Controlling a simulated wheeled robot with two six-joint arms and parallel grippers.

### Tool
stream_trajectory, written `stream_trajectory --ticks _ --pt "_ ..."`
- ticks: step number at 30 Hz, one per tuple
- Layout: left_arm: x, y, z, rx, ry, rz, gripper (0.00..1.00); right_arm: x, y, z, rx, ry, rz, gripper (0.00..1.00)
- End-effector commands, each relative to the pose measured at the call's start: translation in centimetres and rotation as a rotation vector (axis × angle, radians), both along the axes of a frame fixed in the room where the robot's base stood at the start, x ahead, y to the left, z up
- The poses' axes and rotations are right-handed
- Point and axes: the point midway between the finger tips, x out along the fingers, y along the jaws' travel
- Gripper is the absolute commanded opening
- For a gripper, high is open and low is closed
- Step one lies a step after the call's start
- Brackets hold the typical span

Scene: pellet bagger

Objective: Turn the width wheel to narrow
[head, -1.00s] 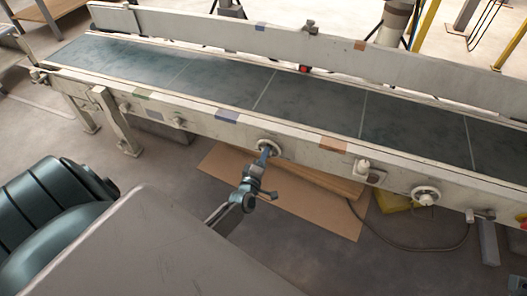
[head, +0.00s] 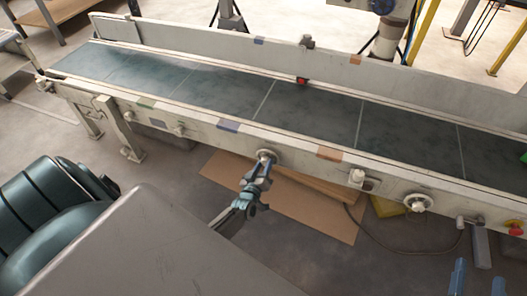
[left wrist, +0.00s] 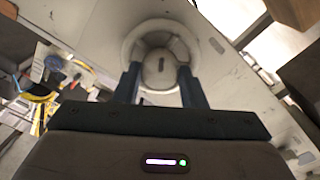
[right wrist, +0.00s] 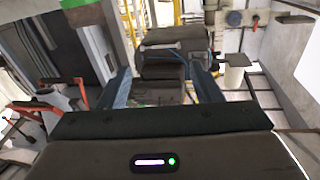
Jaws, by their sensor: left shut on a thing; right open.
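A round pale wheel (head: 265,154) with a knob at its centre sits on the conveyor's front rail, in the middle of the head view. My left gripper (head: 264,165) is shut on it from the front. In the left wrist view the wheel (left wrist: 160,68) fills the space between the two blue fingers, with a short dark mark on its hub. A second pale wheel (head: 419,202) is further right on the rail. I cannot read any label on either. My right gripper (head: 478,281) is open and empty at the lower right, apart from the rail.
The conveyor (head: 205,85) has a dark green belt, with a pale guide board (head: 200,35) along its far side. A white knob (head: 357,175) and a red button (head: 516,228) are on the front rail. Cardboard (head: 300,210) lies on the floor below.

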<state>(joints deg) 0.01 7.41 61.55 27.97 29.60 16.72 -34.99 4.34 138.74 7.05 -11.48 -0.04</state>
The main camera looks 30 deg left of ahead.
Motion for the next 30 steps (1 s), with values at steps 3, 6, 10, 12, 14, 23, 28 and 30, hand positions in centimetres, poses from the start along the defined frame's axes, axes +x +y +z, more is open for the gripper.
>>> stream_trajectory --ticks 3,6,10,12,14,23,28,30 --pt "0.0 -0.1 0.0 0.039 0.012 0.000 0.14 -0.5 0.1 -1.5 0.006 0.084 0.004 0.59" --pt "0.0 -0.1 0.0 0.063 0.017 0.000 0.14 -0.7 0.2 -2.3 0.009 0.128 0.008 0.59" --pt "0.0 -0.1 -0.1 0.077 0.021 0.000 0.14 -1.0 0.2 -2.9 0.010 0.159 0.010 0.59" --pt "0.0 0.0 -0.1 0.081 0.022 0.000 0.14 -1.0 0.3 -3.0 0.011 0.164 0.010 0.59" --pt "0.0 0.0 -0.1 0.082 0.022 0.000 0.14 -1.0 0.3 -3.1 0.011 0.166 0.010 0.59" --pt "0.0 0.0 -0.1 0.082 0.021 -0.001 0.43 -1.0 0.3 -3.1 0.011 0.166 0.010 0.59" --pt "0.0 0.0 0.0 0.081 0.020 -0.001 0.59 -1.0 0.3 -3.1 0.011 0.165 0.010 0.59" --pt "0.0 0.0 0.0 0.081 0.020 -0.001 0.59 -1.0 0.3 -3.1 0.011 0.165 0.010 0.59"
